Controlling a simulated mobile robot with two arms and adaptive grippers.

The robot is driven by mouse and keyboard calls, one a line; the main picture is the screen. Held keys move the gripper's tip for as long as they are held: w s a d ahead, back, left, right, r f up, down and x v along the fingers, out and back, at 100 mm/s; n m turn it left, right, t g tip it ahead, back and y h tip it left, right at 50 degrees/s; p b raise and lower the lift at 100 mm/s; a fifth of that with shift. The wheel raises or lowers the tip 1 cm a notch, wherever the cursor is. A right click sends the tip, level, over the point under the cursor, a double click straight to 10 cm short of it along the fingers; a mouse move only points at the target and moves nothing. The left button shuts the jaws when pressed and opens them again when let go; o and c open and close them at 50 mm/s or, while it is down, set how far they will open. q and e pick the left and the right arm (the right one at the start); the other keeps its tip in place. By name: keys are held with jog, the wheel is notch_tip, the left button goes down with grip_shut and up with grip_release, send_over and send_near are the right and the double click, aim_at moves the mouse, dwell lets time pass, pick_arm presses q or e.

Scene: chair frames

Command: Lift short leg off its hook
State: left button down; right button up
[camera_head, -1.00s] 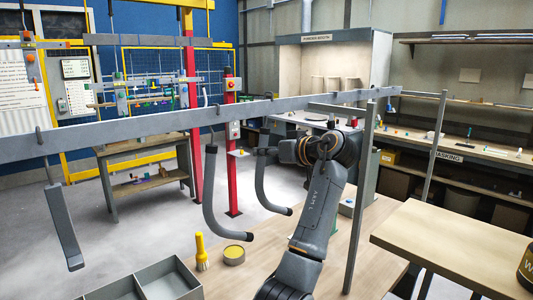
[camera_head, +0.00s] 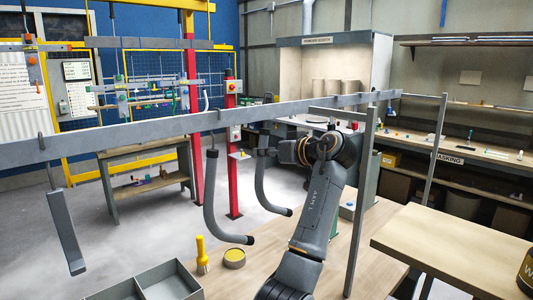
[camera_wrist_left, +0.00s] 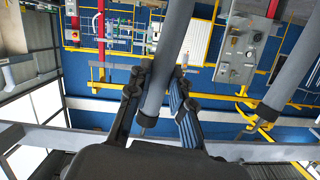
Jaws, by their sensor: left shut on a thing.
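The short leg (camera_head: 263,185), a dark grey curved tube with a black foot, hangs upright below the grey rail (camera_head: 120,137). My left gripper (camera_head: 265,152) is shut around its upper part, just below the rail. In the left wrist view the tube (camera_wrist_left: 160,80) runs between the two fingers (camera_wrist_left: 155,105), its top end close to the rail (camera_wrist_left: 250,151). A thin rod shows at that end, but I cannot tell whether the leg still bears on its hook. My right gripper is not in view.
A longer curved leg (camera_head: 210,200) hangs on a hook just left of the short leg; a flat grey part (camera_head: 66,230) hangs further left. A rail post (camera_head: 360,200) stands right.

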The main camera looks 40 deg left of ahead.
pick_arm(q)
jog(key=shift+a, duration=0.2)
jog(key=shift+r+x, duration=0.15)
jog(key=shift+x, duration=0.45)
jog(key=shift+r+x, duration=0.15)
jog(key=shift+x, duration=0.4)
jog(key=shift+a, duration=0.1)
jog(key=shift+w+a+r+p, duration=0.15)
jog(key=shift+a+p, duration=0.15)
jog(key=shift+a, duration=0.55)
jog(key=shift+a+r+p, duration=0.2)
jog(key=shift+a+p, duration=0.15)
jog(key=shift+a, duration=0.45)
jog(key=shift+w+a+r+p, duration=0.15)
jog(key=shift+a+p, duration=0.15)
jog(key=shift+a, duration=0.55)
jog(key=shift+s, duration=0.1)
